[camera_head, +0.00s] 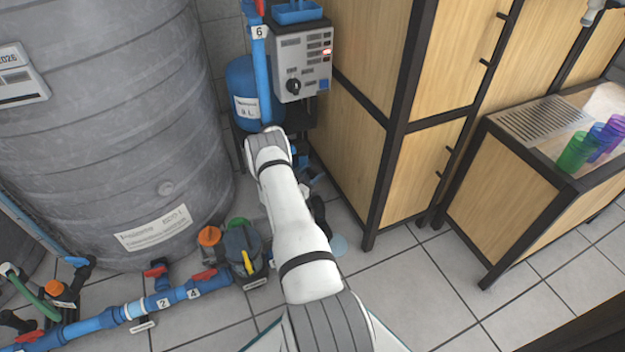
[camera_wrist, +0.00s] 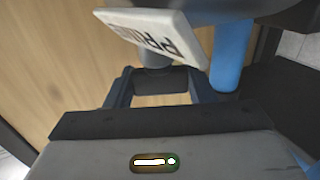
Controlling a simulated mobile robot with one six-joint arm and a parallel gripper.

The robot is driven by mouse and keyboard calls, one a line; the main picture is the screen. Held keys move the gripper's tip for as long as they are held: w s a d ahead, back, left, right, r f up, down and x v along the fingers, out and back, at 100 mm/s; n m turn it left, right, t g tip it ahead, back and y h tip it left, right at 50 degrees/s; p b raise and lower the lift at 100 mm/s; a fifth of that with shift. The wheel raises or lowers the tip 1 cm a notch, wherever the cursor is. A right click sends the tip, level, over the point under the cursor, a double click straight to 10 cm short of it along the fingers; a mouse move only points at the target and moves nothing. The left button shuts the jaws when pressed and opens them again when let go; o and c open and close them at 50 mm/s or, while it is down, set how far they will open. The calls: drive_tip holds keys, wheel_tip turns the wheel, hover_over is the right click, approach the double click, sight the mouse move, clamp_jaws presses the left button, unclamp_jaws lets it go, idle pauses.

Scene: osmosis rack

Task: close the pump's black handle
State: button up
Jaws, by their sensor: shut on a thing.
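In the wrist view my gripper (camera_wrist: 158,88) has its two dark fingers on either side of a dark piece (camera_wrist: 160,79), which looks like the black handle. It is shut on this piece. A grey round part shows just behind it, and a white label plate (camera_wrist: 165,34) with black letters hangs above, close to the fingers. A blue pipe (camera_wrist: 229,58) runs beside the right finger. In the head view my arm reaches to below the grey control box (camera_head: 303,62). My fingers, the handle and most of the pump are hidden behind the arm there.
A big grey tank (camera_head: 100,110) stands at the left, with blue pipes (camera_head: 110,318) and red valve handles at its foot. A blue pressure vessel (camera_head: 243,88) is beside the control box. A wooden cabinet (camera_head: 345,140) is close on the right. The tiled floor at front right is clear.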

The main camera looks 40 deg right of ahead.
sight(312, 170)
drive_tip(key=m+g+b, duration=0.2)
drive_tip(key=g, duration=0.1)
drive_tip(key=shift+f, duration=0.25)
drive_tip(key=shift+r+m+g+b, duration=0.15)
drive_tip(key=shift+m+g+b, duration=0.35)
drive_tip(key=shift+g+b, duration=0.25)
drive_tip(key=shift+r+g, duration=0.1)
drive_tip(key=shift+g, duration=0.15)
drive_tip(key=o, duration=1)
wheel_tip(312, 170, up, 10)
drive_tip(key=p, duration=0.4)
drive_tip(key=shift+p, duration=0.35)
drive_tip(key=shift+c, duration=0.2)
